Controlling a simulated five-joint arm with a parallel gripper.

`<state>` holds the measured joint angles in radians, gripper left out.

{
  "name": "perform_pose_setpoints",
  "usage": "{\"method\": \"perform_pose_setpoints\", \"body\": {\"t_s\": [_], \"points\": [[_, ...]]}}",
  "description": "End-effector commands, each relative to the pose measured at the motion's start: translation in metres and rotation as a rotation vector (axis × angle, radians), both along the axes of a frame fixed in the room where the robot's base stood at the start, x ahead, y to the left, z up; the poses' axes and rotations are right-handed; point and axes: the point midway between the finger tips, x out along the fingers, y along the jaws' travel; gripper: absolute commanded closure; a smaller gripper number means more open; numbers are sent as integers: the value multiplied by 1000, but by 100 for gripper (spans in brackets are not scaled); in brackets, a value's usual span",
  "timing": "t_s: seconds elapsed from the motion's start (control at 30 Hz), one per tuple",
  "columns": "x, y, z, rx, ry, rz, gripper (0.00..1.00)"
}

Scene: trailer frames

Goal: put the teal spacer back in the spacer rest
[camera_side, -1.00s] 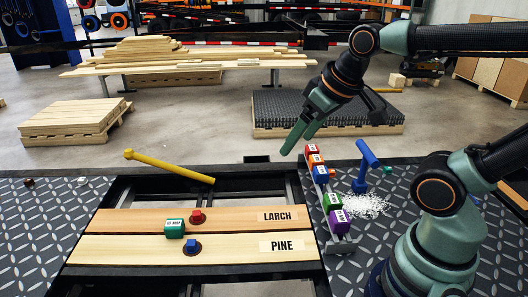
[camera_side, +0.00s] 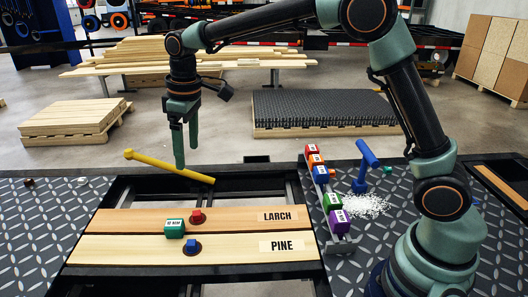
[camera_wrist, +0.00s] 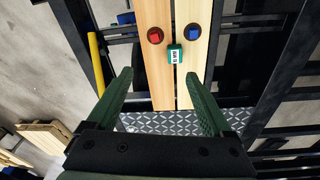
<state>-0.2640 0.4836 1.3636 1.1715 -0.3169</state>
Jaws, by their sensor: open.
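The teal spacer (camera_side: 174,228) is a small block with a white label. It lies on the two planks, across the seam between the larch plank (camera_side: 130,218) and the pine plank (camera_side: 130,248). It also shows in the wrist view (camera_wrist: 175,54), ahead of and between my fingers. The spacer rest (camera_side: 340,245) is a narrow grey rack at the right, holding several coloured blocks in a row. My gripper (camera_side: 186,158) points down above the far side of the trailer frame, beyond the planks. Its fingers are apart and empty, also in the wrist view (camera_wrist: 166,100).
A red knob (camera_side: 196,217) and a blue knob (camera_side: 192,246) stand close beside the spacer. A yellow bar (camera_side: 170,166) slants behind the planks, near my fingertips.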

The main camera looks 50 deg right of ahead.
Motion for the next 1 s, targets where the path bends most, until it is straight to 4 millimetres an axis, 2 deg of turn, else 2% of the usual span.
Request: {"method": "perform_pose_setpoints", "body": {"t_s": [0.03,0.2,0.4,0.57,0.83,1.0], "points": [[8,11,-15,-8,24,34,15],[24,39,-55,-29,78,125,15],[30,56,-82,-42,110,184,15],[30,58,-96,-44,119,195,15],[29,58,-140,-45,120,193,15],[30,58,-154,-44,117,193,15]]}}
